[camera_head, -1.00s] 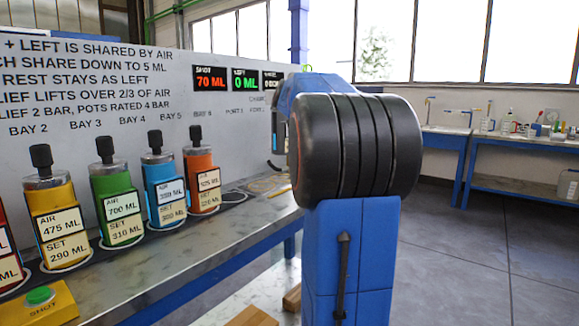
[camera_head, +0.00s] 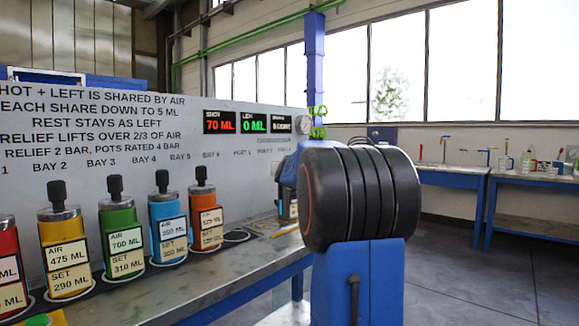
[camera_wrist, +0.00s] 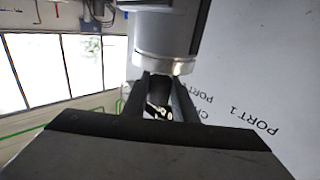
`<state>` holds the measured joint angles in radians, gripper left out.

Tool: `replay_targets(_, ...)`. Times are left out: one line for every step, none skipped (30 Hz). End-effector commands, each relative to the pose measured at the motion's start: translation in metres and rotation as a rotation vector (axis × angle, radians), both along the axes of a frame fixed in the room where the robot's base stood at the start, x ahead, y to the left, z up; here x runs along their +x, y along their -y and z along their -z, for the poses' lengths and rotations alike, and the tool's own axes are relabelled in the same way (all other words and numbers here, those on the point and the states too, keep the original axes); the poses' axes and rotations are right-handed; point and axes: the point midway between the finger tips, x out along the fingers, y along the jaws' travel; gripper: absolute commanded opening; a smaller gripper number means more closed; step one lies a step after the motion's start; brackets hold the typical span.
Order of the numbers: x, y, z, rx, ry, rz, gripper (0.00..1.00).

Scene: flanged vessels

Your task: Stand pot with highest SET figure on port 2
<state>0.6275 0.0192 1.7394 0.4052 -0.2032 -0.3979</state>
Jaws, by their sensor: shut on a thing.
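My gripper (camera_wrist: 160,105) is shut on a pot with a silver metal collar (camera_wrist: 165,66), seen close up in the wrist view; its label is not readable there. In the head view my wrist hides most of the gripper and its load. On the bench stand a yellow pot (camera_head: 64,235) reading AIR 475, SET 290, a green pot (camera_head: 119,222) reading AIR 700, SET 310, a blue pot (camera_head: 166,212) and an orange pot (camera_head: 206,212) with blurred figures. A red pot (camera_head: 8,245) is cut off at the left. Port 2's seat is not clearly visible.
The wall panel (camera_head: 100,120) behind the bench carries rules, bay and port names, and displays (camera_head: 220,122) showing 70 ML and 0 ML. A dark ring seat (camera_head: 237,236) on the bench (camera_head: 215,268) looks empty. Sinks and tables stand at the far right.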

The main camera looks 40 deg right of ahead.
Motion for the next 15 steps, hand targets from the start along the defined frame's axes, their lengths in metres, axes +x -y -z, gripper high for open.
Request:
replay_targets(-0.0004, -0.0002, -0.0022, -0.003, 0.003, 0.0, 0.0)
replay_targets(-0.0004, -0.0002, -0.0024, -0.003, 0.003, 0.0, 0.0)
replay_targets(-0.0004, -0.0001, -0.0024, -0.003, 0.003, 0.0, 0.0)
replay_targets(-0.0004, -0.0001, -0.0024, -0.003, 0.003, 0.0, 0.0)
replay_targets(-0.0004, -0.0001, -0.0024, -0.003, 0.003, 0.0, 0.0)
replay_targets(-0.0004, -0.0001, -0.0021, -0.002, 0.002, 0.0, 0.0)
replay_targets(-0.0004, -0.0001, -0.0015, -0.002, 0.002, 0.0, 0.0)
replay_targets(-0.0004, -0.0001, -0.0008, -0.002, 0.002, 0.0, 0.0)
replay_targets(-0.0004, -0.0001, 0.0003, -0.002, 0.002, 0.0, 0.0)
replay_targets(-0.0001, 0.0002, 0.0024, 0.0, 0.0, 0.0, 0.28)
replay_targets(-0.0001, 0.0002, 0.0022, 0.0, 0.0, 0.0, 0.35)
replay_targets(-0.0001, 0.0002, 0.0021, 0.0, 0.0, 0.0, 0.44)
replay_targets(-0.0001, 0.0002, 0.0021, 0.0, 0.0, 0.0, 0.44)
replay_targets(-0.0001, 0.0002, 0.002, 0.0, 0.0, 0.0, 0.44)
replay_targets(-0.0001, 0.0001, 0.002, 0.0, 0.0, 0.0, 0.44)
